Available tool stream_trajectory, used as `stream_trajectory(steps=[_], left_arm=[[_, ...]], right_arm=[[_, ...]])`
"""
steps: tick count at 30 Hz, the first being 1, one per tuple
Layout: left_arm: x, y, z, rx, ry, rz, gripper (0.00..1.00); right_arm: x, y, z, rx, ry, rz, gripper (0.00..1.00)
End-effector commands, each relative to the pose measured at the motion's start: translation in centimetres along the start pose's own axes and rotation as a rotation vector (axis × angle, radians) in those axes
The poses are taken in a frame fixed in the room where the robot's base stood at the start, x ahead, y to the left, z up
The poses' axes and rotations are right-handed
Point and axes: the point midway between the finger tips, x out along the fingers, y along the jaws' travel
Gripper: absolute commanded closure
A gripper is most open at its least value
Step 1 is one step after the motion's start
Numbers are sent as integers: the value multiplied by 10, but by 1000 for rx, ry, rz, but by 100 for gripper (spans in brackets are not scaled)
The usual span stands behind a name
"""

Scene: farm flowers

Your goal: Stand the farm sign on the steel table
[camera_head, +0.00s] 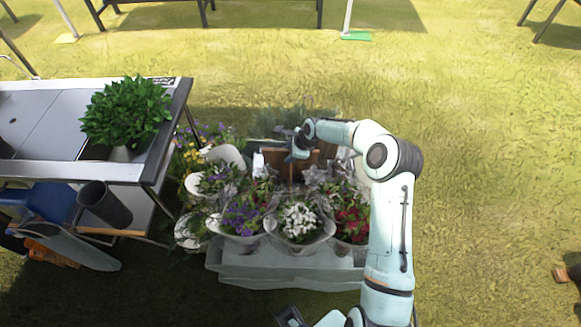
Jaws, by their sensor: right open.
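A brown wooden board (278,163), which looks like the farm sign, stands among the flower pots at the back of the grey display stand. Its face and lower part are partly hidden by flowers and by my arm. My right gripper (298,152) is at the board's upper edge, small and dark in the view. It is open; whether it touches the board cannot be told. The steel table (40,115) is at the left, with a leafy green plant (126,112) in a pot near its right end.
Wrapped flower pots, including white flowers (299,218) and red ones (352,225), crowd the grey stand (285,262) below my right arm. A dark bucket (104,204) sits on the table's lower shelf. The table's grey top left of the plant is mostly bare. Open grass lies right.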

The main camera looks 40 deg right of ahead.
Motion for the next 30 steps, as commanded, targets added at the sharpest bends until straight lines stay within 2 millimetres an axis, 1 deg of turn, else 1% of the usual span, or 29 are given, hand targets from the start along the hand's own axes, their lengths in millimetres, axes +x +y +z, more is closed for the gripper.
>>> stream_trajectory(steps=[8,9,12,30], left_arm=[[0,0,0,0,0,0,100],[0,0,0,0,0,0,100],[0,0,0,0,0,0,100],[0,0,0,0,0,0,100]], right_arm=[[0,0,0,-1,-1,-1,57],[0,0,0,-1,-1,-1,70],[0,0,0,-1,-1,-1,100],[1,1,0,-1,-1,1,100]])
